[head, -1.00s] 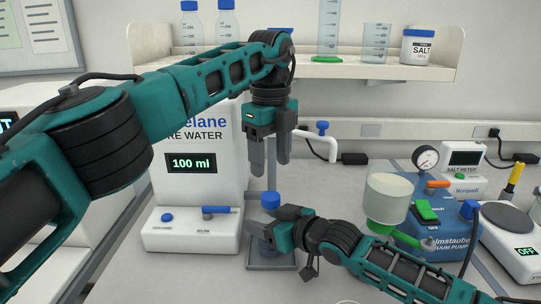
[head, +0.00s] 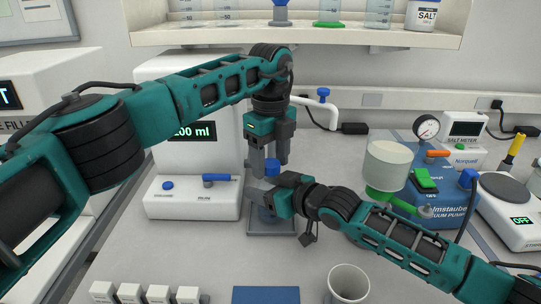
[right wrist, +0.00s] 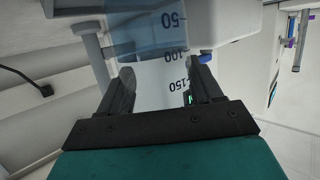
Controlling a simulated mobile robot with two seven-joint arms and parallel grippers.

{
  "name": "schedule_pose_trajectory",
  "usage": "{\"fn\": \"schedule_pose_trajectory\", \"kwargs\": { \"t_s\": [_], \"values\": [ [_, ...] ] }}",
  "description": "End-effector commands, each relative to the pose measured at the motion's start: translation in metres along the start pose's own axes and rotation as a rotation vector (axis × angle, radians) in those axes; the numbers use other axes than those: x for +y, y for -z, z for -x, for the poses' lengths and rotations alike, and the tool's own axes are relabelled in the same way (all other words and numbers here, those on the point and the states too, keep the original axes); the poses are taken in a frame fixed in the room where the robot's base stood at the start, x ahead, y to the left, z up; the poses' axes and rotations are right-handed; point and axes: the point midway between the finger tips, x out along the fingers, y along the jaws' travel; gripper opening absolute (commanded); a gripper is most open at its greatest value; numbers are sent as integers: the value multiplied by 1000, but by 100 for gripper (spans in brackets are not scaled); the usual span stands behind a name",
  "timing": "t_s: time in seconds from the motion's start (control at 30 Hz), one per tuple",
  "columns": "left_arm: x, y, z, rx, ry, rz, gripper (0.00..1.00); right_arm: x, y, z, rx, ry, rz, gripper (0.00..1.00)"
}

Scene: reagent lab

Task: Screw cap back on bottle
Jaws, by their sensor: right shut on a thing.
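A blue cap (head: 272,168) sits at the top of the bottle (head: 267,214), which looks upright over a grey base plate (head: 272,234). My right gripper (head: 270,195) is shut on the bottle from the right side. In the right wrist view the clear bottle (right wrist: 168,75), with marks such as 100 and 150, lies between the fingers of that gripper (right wrist: 158,92). My left gripper (head: 270,160) points down over the cap. Its fingers are apart, one on each side of the cap; I cannot see contact. How the cap seats on the bottle neck is hidden.
The water dispenser (head: 190,205) stands behind and to the left. A vacuum pump (head: 405,222) with a filter funnel (head: 388,165) is to the right. A white mug (head: 348,284), a blue item (head: 266,295) and several small white blocks (head: 130,293) are at the front.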

Motion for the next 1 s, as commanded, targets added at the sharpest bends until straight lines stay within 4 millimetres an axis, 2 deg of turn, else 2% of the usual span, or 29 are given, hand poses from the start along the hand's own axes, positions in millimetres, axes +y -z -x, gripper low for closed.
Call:
{"fn": "schedule_pose_trajectory", "kwargs": {
  "t_s": [0.07,0.6,0.77,1.0],
  "values": [
    [0,0,0,0,0,0,54,0,1,0,2,0,0,0],
    [0,0,0,0,0,0,4,0,1,0,2,0,0,0],
    [0,0,0,0,0,-84,4,0,1,0,2,0,0,0],
    [0,0,0,0,-1,-440,4,0,1,0,2,0,0,0]
  ]
}}
